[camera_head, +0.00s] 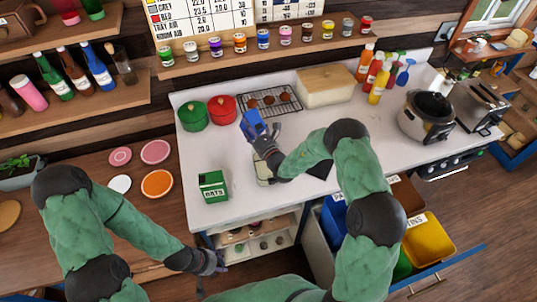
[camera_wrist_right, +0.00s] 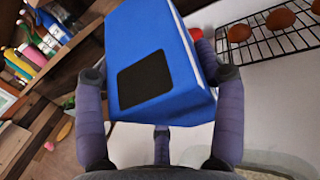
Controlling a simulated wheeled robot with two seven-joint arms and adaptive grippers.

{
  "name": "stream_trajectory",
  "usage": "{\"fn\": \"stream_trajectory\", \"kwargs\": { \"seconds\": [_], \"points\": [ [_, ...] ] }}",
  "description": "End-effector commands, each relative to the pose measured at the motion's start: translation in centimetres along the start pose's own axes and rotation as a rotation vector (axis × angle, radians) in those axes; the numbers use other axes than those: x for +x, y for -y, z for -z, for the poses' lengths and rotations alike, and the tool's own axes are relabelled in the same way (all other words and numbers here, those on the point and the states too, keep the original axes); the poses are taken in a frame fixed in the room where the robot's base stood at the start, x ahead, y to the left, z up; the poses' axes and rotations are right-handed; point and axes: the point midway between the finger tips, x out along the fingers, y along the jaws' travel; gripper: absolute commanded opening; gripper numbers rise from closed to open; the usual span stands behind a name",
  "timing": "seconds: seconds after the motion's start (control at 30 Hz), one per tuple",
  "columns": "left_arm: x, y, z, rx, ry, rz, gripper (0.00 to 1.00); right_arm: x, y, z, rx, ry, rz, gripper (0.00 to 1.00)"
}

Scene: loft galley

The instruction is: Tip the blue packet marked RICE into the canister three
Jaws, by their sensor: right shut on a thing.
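The blue packet (camera_head: 252,125) is in my right gripper (camera_head: 266,145), held above the white counter. In the right wrist view, the packet (camera_wrist_right: 160,62) sits between the fingers (camera_wrist_right: 160,115), with a black patch on its face; no lettering is readable. A pale container (camera_head: 263,172) stands on the counter just below the right gripper, partly hidden by the arm. A clear rim (camera_wrist_right: 262,160) shows at the lower right of the wrist view. I cannot read a number on it. My left gripper (camera_head: 214,263) is low, in front of the counter, its fingers too small to judge.
A green OATS box (camera_head: 213,186) stands on the counter to the left. Green (camera_head: 194,115) and red (camera_head: 222,109) pots, a wire rack (camera_head: 270,101) and a bread bin (camera_head: 325,87) line the back. A cooker (camera_head: 427,115) is at the right. Open bins (camera_head: 430,240) stand below.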

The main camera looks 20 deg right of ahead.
Motion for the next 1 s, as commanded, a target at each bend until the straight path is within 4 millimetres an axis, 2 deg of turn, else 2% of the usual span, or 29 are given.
{"fn": "stream_trajectory", "kwargs": {
  "seconds": [0.03,1.0],
  "points": [
    [-0.9,-0.3,0.0,0.0,0.0,0.0,0.4,0.3,0.1,-0.9,-0.002,-0.01,0.001,0.32],
    [-9.1,-3.2,-0.3,0.0,-0.001,0.0,0.4,2.8,0.1,-3.6,-0.002,-0.361,0.001,0.32]
  ]
}}
